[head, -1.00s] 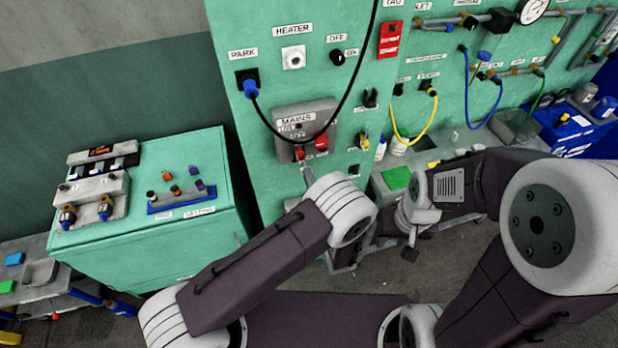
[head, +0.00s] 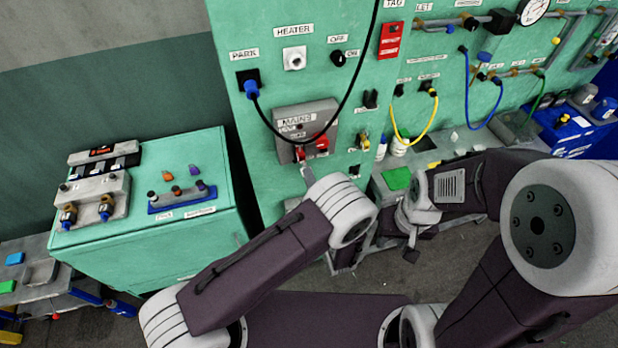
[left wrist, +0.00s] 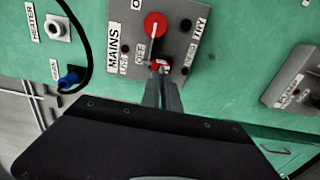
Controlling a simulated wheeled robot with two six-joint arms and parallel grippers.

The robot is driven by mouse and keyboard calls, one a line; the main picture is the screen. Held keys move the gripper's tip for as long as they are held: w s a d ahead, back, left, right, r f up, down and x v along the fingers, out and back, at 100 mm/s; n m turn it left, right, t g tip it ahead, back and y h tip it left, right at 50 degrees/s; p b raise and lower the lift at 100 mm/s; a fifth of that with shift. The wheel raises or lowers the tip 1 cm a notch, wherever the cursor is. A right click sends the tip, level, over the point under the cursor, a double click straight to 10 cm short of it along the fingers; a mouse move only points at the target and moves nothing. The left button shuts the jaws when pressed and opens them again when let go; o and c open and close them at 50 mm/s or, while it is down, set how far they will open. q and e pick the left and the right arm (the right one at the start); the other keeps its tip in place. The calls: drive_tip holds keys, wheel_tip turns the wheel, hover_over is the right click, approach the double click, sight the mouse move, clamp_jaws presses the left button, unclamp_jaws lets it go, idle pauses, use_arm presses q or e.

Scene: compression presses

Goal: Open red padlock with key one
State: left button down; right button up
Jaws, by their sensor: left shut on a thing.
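The red padlock (left wrist: 159,65) hangs at the MAINS switch panel, just below the round red switch (left wrist: 154,24) in the left wrist view. In the head view the padlock (head: 299,154) is small, at the lower edge of the grey MAINS box (head: 291,117). My left gripper (left wrist: 162,82) has its fingers close together, with the tips right at the padlock's underside. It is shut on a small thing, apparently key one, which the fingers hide. In the head view my left gripper (head: 305,172) points up at the padlock. My right gripper (head: 411,240) hangs low, well away; its opening is unclear.
A black cable loops from the blue PARK plug (head: 250,88) in front of the MAINS box. A green cabinet (head: 140,240) at left carries a blue holder (head: 182,200) with several coloured pieces. A yellow hose (head: 412,138) hangs to the right.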

use_arm(q)
drive_tip(key=shift+x, duration=1.4)
drive_tip(key=c, duration=1.5)
unclamp_jaws()
